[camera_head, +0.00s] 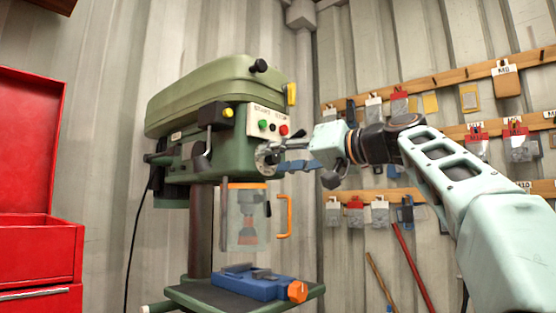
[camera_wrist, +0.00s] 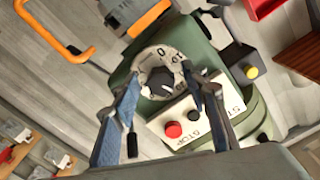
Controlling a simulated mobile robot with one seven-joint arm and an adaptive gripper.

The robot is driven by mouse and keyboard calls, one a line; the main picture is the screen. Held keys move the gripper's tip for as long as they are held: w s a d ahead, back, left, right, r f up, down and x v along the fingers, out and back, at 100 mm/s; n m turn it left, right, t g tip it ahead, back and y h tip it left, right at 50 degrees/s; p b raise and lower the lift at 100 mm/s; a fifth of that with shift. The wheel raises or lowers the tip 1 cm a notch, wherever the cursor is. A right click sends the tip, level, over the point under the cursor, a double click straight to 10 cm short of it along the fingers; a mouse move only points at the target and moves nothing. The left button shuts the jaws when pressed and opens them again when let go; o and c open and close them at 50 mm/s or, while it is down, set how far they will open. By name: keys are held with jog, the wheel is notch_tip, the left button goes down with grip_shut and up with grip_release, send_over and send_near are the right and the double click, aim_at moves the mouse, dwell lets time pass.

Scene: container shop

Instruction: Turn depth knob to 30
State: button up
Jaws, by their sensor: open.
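The depth knob (camera_wrist: 161,83) is a black knob with a white mark, set on a pale numbered dial (camera_wrist: 153,58) on the front of the green drill press (camera_head: 215,100). The digits 0 and 10 show on the dial in the wrist view; 30 cannot be made out. My gripper (camera_head: 278,158) is in front of the dial in the head view. In the wrist view its two fingers (camera_wrist: 168,84) are open, one to each side of the knob. I cannot tell whether they touch it. The gripper partly hides the dial in the head view.
A start/stop panel with a red button (camera_head: 284,130) and a green button (camera_head: 263,125) sits just above the dial. A clear guard with an orange handle (camera_head: 284,216) hangs below. A blue vise (camera_head: 245,283) stands on the drill table.

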jog(key=v, duration=1.1)
jog(key=shift+s+d, duration=0.25)
jog(key=shift+s, duration=0.05)
